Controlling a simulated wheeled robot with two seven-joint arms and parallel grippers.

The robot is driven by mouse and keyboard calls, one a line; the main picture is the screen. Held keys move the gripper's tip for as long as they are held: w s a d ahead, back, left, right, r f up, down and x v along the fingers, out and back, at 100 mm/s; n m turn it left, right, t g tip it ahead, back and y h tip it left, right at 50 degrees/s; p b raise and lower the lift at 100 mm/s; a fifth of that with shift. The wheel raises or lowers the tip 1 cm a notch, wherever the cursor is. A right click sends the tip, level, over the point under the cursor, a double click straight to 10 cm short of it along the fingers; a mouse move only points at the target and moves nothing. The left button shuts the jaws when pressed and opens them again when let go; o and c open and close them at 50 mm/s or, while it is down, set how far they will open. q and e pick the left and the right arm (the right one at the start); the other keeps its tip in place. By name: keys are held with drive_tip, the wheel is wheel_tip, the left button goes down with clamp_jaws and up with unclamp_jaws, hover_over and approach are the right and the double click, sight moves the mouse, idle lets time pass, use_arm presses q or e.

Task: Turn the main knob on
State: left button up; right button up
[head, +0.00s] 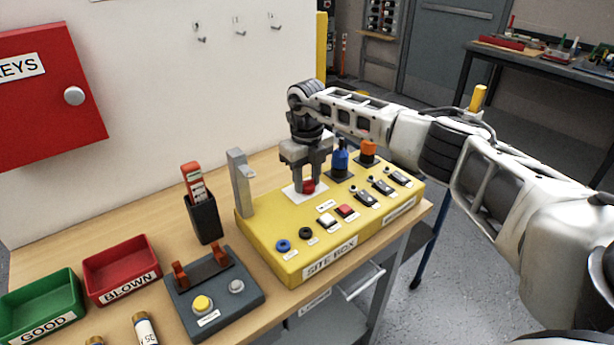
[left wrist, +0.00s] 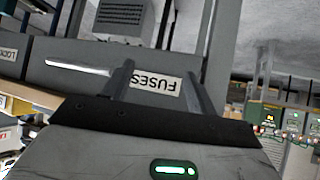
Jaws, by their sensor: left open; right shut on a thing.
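The yellow site box (head: 290,262) stands on the wooden bench with switches, buttons and sockets on its top. A red knob (head: 308,187) sits on a white plate near the back of the box. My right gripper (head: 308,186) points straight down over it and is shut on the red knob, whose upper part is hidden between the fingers. Whether the knob is turned cannot be told. My left gripper (left wrist: 155,85) shows only in the left wrist view; it is open and empty, in front of a grey drawer face labelled FUSES (left wrist: 155,83).
A grey upright lever (head: 240,182) stands at the box's left end. Blue (head: 340,160) and orange (head: 368,150) plugs stand behind the switches. A black holder (head: 204,218), a grey tester (head: 213,295), a red BLOWN tray (head: 120,270) and a green GOOD tray (head: 42,306) fill the bench's left.

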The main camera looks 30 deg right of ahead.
sight(307, 181)
drive_tip(key=shift+r, duration=0.1)
idle(0.3)
drive_tip(key=o, duration=0.9)
drive_tip(key=shift+o, duration=0.3)
use_arm(q)
drive_tip(key=shift+r, duration=0.1)
drive_tip(key=shift+w+d+f+b, duration=0.15)
drive_tip(key=shift+d+f+b, duration=0.2)
drive_tip(key=shift+b, duration=0.65)
use_arm(e)
wheel_tip(307, 181, up, 16)
use_arm(q)
drive_tip(key=shift+s+a+f, duration=0.15)
drive_tip(key=shift+s, duration=0.05)
use_arm(e)
drive_tip(key=shift+s, duration=0.1)
